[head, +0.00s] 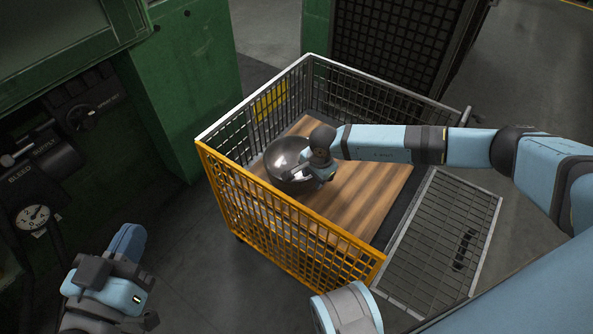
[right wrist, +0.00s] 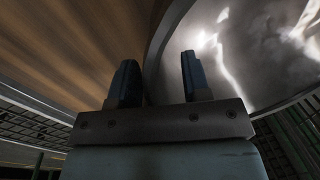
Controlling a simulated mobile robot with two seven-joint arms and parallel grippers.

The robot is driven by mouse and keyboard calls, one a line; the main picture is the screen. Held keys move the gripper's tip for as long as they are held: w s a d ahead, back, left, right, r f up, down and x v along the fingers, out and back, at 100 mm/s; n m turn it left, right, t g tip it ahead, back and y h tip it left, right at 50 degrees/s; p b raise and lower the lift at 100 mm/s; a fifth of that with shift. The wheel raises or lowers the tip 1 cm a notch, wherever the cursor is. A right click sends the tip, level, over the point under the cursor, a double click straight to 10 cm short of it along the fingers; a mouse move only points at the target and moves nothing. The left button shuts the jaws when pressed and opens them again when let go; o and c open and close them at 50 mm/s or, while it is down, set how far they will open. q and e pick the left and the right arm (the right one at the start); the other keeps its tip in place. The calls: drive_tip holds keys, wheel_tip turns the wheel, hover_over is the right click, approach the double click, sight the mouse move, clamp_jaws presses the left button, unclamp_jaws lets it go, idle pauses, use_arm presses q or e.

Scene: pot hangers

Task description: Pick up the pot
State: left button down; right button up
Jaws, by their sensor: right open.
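A shiny metal pot (head: 283,153) stands on the wooden board inside the cart, towards its left side. It also fills the upper right of the right wrist view (right wrist: 245,55). My right gripper (head: 294,174) is at the pot's near right edge. In the right wrist view its two fingers (right wrist: 159,80) are apart, with the pot's rim passing between them; one finger is over the pot's inside and the other over the board side. I cannot tell whether they touch the rim.
The cart has mesh walls with a yellow front rail (head: 285,214). Its wooden floor (head: 362,197) is bare right of the pot. A mesh panel (head: 440,245) is folded down at the right. Green machinery (head: 185,75) with a gauge (head: 33,216) stands at the left.

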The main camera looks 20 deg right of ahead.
clamp_jaws()
drive_tip(key=shift+r, duration=0.1)
idle(1.2)
